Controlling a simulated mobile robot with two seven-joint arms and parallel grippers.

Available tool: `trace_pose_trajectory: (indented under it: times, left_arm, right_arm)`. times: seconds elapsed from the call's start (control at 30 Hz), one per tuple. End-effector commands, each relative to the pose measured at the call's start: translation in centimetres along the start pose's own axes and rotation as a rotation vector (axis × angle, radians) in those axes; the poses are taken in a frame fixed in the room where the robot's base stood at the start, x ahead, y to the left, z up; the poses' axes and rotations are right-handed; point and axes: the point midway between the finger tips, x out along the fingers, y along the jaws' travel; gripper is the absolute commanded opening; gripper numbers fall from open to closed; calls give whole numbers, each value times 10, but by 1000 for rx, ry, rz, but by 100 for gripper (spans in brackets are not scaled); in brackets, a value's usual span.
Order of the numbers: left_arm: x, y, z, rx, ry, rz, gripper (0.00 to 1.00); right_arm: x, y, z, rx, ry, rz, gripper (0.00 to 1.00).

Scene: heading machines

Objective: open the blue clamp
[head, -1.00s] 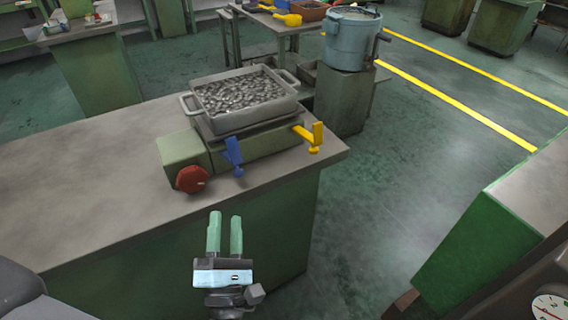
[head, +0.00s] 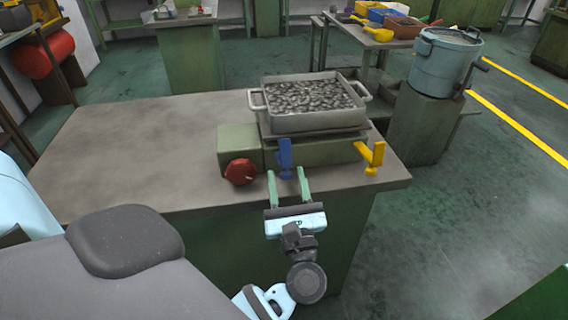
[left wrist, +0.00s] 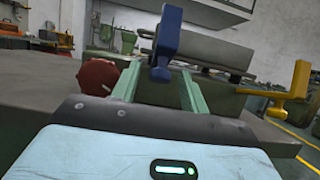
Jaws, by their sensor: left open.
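The blue clamp (head: 285,155) stands upright at the front of the green machine base (head: 322,152), between the red knob and the yellow clamp. It also shows in the left wrist view (left wrist: 167,38), rising between the finger tips. My left gripper (head: 287,182) is open and empty, its two pale green fingers pointing at the blue clamp from the front. In the left wrist view my left gripper (left wrist: 158,85) has a finger on each side of the clamp's lower part. I cannot tell whether they touch it. My right gripper is not in view.
A red knob (head: 240,172) is left of the blue clamp and a yellow clamp (head: 371,157) is right of it. A tray of metal parts (head: 310,122) sits on top of the machine. The bench (head: 150,150) is bare on the left. A blue pot (head: 444,66) stands behind right.

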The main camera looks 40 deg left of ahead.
Motion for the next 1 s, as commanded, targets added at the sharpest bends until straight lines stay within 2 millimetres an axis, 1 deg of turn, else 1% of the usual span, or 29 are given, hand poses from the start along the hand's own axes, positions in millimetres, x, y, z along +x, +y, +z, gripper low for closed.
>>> trace_pose_trajectory:
  times: [0.03, 0.1, 0.23, 0.37, 0.6, 0.93, 1.0]
  left_arm:
    - [9, 0, 3, -1, -5, 3, 44]
    - [18, 0, 3, -1, -4, 1, 44]
    - [28, 0, 2, 1, -2, 0, 44]
    - [33, 0, 1, 1, -1, 0, 44]
    - [33, 0, 0, 1, 0, 0, 44]
    - [33, 0, 0, 2, 0, 0, 1]
    - [33, 0, 0, 2, 0, 0, 0]
  right_arm:
    - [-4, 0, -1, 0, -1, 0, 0]
    - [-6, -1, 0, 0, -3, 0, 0]
    - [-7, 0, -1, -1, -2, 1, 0]
    - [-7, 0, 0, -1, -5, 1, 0]
    - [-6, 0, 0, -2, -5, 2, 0]
    - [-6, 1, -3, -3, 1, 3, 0]
    - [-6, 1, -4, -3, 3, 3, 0]
